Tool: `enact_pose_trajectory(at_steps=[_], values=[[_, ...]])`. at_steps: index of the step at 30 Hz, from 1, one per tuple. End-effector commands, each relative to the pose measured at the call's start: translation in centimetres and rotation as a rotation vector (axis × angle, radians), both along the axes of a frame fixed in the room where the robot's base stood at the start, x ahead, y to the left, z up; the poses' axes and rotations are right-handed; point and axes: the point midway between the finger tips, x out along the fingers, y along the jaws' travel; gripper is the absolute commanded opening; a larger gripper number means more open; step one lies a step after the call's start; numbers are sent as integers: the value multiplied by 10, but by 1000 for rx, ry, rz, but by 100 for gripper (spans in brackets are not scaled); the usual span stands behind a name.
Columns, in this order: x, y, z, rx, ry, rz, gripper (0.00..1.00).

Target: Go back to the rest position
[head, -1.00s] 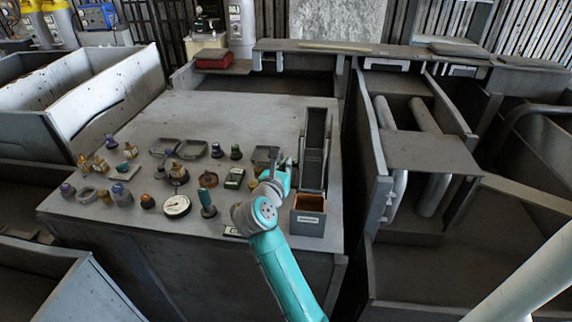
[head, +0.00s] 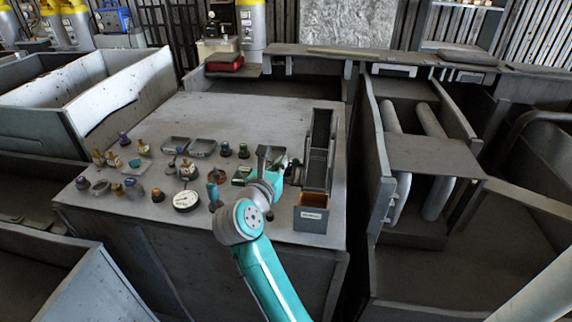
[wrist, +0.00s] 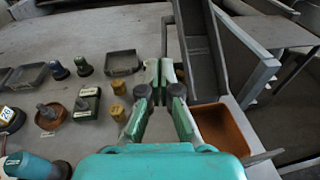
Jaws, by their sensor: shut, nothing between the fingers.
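My gripper (wrist: 166,88) points down over the right side of the grey worktop (head: 230,105), with its two green fingers shut and nothing between them. In the head view my teal arm reaches up from the bottom and partly hides the gripper (head: 264,160). In the wrist view the orange-lined bin (wrist: 222,130) is just right of the fingers. No object is held.
A tall grey chute (head: 318,150) stands behind the small bin (head: 311,212). Several small parts, trays and a round white gauge (head: 186,200) cover the worktop's front left. The worktop's back is clear. Large open housings (head: 430,160) with pipes stand to the right.

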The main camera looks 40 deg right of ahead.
Motion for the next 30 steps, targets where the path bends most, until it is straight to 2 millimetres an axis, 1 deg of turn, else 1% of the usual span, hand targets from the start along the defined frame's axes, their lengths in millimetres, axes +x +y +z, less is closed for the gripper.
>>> enact_pose_trajectory(at_steps=[1,3,7,17,20,23,27,30], values=[[-3,7,5,1,-2,3,0],[-6,14,10,0,-2,2,0],[-11,23,17,0,0,1,0],[-14,26,19,-2,2,-2,0],[-21,24,15,-34,20,-11,0],[-39,20,5,-114,65,-35,0],[-77,15,-8,-297,171,-76,0],[-104,15,-14,-442,258,-98,0]])
